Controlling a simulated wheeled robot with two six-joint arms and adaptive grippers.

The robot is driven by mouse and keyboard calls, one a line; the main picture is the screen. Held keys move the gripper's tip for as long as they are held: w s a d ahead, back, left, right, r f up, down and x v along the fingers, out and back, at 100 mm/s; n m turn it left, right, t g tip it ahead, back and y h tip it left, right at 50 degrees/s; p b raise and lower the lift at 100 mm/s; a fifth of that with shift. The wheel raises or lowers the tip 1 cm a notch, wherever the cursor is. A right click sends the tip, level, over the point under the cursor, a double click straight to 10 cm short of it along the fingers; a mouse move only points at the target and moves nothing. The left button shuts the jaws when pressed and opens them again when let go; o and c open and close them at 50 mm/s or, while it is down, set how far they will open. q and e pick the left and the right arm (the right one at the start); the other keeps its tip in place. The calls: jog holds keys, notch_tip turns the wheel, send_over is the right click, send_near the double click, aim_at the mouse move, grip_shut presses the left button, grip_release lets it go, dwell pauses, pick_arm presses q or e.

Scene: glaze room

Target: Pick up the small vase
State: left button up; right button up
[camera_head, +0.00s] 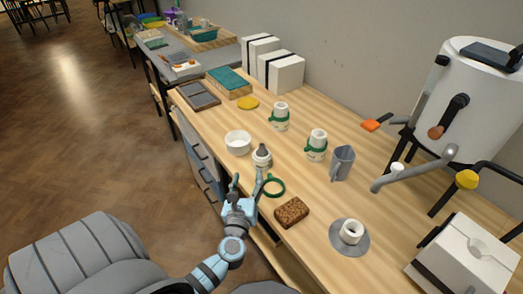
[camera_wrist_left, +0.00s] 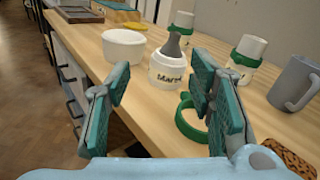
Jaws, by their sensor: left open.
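Several small white vessels stand on the wooden table, and I cannot tell for sure which is the small vase. Two upright ones have green bands: one farther back (camera_head: 281,110) and one nearer (camera_head: 318,138); both also show in the wrist view. A short white vessel (camera_head: 350,230) sits on a grey disc at the right. A white jar (camera_head: 262,160) with dark lettering and a grey pointed top stands just beyond my left gripper (camera_head: 248,182). In the wrist view the jar (camera_wrist_left: 168,72) shows beyond the open, empty fingers (camera_wrist_left: 158,82). My right gripper is out of view.
A white bowl (camera_head: 238,145) stands left of the jar. A green ring (camera_head: 283,188) lies right of the jar, near a brown block (camera_head: 291,212). A grey mug (camera_head: 343,163), a large white urn (camera_head: 460,100) and a white box (camera_head: 468,262) stand to the right.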

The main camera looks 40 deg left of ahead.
aim_at(262, 148)
pick_arm(q)
jog(key=w+m, duration=0.3)
jog(key=shift+w+r+t+h, duration=0.15)
jog(key=shift+r+t+h, duration=0.15)
jog(key=shift+r+t, duration=0.1)
jog(key=b+x, duration=0.1)
jog(key=x, duration=1.1)
jog(key=shift+w+a+f+b, duration=0.1)
jog(key=shift+w+f+b, duration=0.15)
jog(key=shift+b, duration=0.15)
jog(key=shift+s+r, duration=0.1)
jog(key=shift+s, duration=0.05)
grip_shut()
